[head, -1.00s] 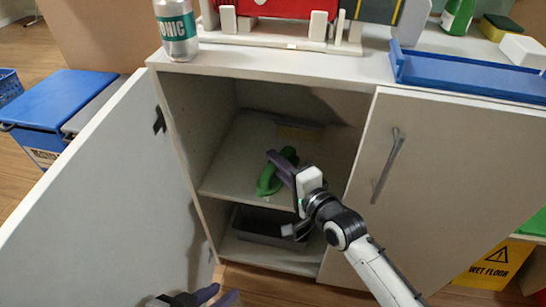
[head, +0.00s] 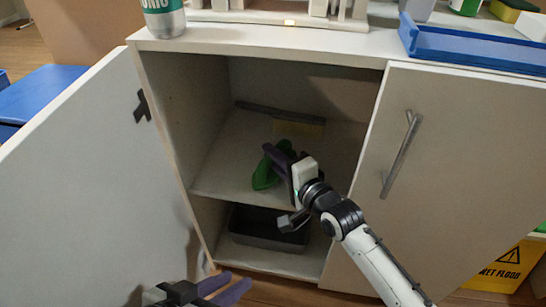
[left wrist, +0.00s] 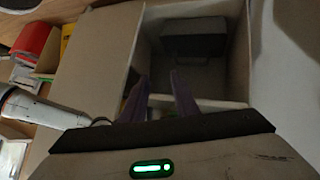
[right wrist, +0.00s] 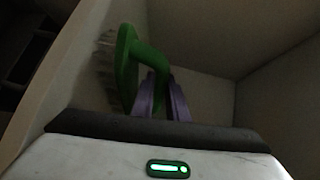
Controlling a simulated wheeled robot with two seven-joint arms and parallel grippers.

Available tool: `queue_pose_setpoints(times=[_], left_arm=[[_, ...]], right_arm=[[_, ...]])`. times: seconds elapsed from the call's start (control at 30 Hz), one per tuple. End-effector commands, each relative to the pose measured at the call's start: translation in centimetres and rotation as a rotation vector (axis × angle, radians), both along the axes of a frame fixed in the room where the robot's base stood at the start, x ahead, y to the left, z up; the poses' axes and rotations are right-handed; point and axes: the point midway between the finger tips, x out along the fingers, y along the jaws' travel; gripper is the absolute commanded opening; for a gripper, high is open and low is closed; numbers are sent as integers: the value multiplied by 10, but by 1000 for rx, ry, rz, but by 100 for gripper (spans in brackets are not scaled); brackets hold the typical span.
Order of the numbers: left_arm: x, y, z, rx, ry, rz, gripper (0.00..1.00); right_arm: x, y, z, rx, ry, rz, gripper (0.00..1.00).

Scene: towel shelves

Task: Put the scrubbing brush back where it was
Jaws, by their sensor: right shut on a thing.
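The green scrubbing brush (head: 266,172) is inside the open cabinet, at the middle shelf (head: 228,178). My right gripper (head: 279,158) reaches into the cabinet and is shut on the brush. In the right wrist view the purple fingers (right wrist: 161,98) close on the green handle (right wrist: 127,65), and pale bristles (right wrist: 105,65) show on its left side. I cannot tell whether the brush touches the shelf. My left gripper (head: 224,289) is low in front of the cabinet, with its purple fingers apart and empty; its fingers also show in the left wrist view (left wrist: 160,95).
The left door (head: 95,190) stands wide open and the right door (head: 445,175) is closed. A dark tray (head: 268,229) sits in the lower compartment. A yellowish item (head: 298,127) lies at the back of the middle shelf. A can (head: 163,18) and a blue tray (head: 475,48) stand on top.

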Motion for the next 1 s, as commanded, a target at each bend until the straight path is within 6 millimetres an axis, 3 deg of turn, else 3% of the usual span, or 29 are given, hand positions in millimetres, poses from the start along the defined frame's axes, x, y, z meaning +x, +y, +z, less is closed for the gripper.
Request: queue_pose_setpoints(times=[0.07,0.1,0.2,0.57,0.73,1.0], left_arm=[[0,0,-1,-2,0,0,27],[0,0,0,-2,0,0,27],[0,0,0,-1,0,1,27],[0,1,2,2,-1,1,27],[-1,5,4,34,15,1,27],[-10,19,-19,121,88,-1,27]], right_arm=[[0,0,-2,1,1,0,0],[0,0,-3,0,1,0,18],[0,0,-3,0,1,0,32],[-2,-2,1,-1,1,0,32],[-25,-16,7,-1,3,-1,32],[-74,-46,15,-1,4,0,32]])
